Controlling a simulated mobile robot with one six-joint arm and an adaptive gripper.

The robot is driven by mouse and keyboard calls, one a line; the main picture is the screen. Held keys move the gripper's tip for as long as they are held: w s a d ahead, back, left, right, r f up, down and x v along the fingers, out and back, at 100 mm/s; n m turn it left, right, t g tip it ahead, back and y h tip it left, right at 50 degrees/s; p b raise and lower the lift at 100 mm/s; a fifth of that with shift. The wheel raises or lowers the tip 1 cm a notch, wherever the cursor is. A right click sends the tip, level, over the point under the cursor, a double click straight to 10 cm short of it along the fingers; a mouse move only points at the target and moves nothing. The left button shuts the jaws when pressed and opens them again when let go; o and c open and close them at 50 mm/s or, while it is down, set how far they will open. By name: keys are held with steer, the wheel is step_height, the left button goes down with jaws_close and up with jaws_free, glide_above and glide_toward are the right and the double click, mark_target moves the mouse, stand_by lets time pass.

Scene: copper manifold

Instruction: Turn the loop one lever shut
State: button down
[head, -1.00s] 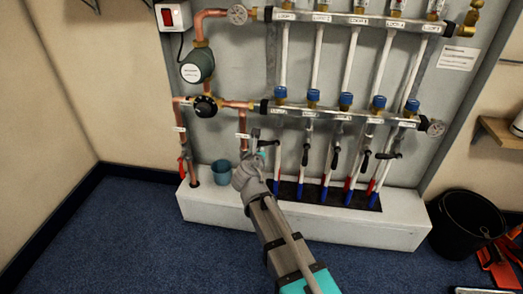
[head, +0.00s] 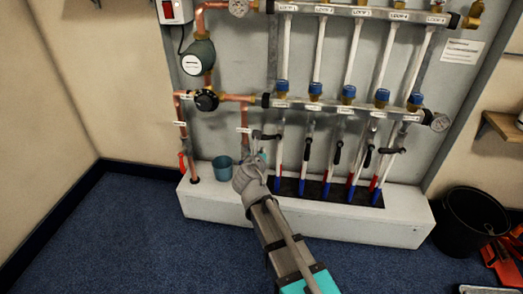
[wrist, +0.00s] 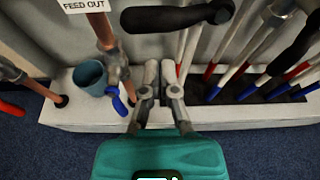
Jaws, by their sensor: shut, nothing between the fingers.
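The loop one lever (head: 266,136) is a black handle lying roughly horizontal, across the leftmost loop pipe (head: 280,155) under the lower manifold bar. In the wrist view the lever (wrist: 175,18) spans the top, its rounded end pointing left. My gripper (head: 251,160) is shut and empty, below the lever in the head view. In the wrist view the gripper's two fingertips (wrist: 160,66) lie together below the lever in the picture, with a visible gap to it. My gripper and wrist hide part of the feed pipe in the head view.
The neighbouring lever (head: 306,153) points mostly down; it shows diagonally in the wrist view (wrist: 300,40). A blue valve handle (wrist: 119,104) on the feed-out pipe (wrist: 112,60) is just left of my fingers. A teal cup (head: 222,164) stands on the white plinth (head: 305,220).

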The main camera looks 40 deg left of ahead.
steer(key=f+p+v, duration=0.1)
steer(key=p+v, duration=0.1)
steer(key=v, duration=0.8)
steer(key=shift+s+d+f, duration=0.25)
steer(key=shift+s, duration=0.15)
steer(key=w+d+m+g+h+p, duration=0.1)
steer(key=w+d+m+h+p, duration=0.15)
steer(key=w+d+m, duration=0.4)
steer(key=w+d+m+g+h+p, duration=0.2)
steer(key=w+d+m+h, duration=0.15)
steer(key=d+m, duration=0.6)
steer(key=w+d+m+g+h+p, duration=0.1)
steer(key=w+d+m+h+p, duration=0.25)
steer(key=d, duration=0.85)
steer(key=s+d+r+m+g+y+p, duration=0.15)
steer(key=d+m+g+p, duration=0.3)
steer(key=d+m, duration=0.8)
steer(key=s+d+r+m+g+y+p, duration=0.1)
steer(key=s+d+m+g+p, duration=0.3)
steer(key=d+m, duration=0.9)
step_height(320, 180, up, 38)
steer(key=w+d+n+p, duration=0.2)
steer(key=n+p, duration=0.1)
steer(key=p, duration=3.4)
steer(key=shift+d, duration=0.3)
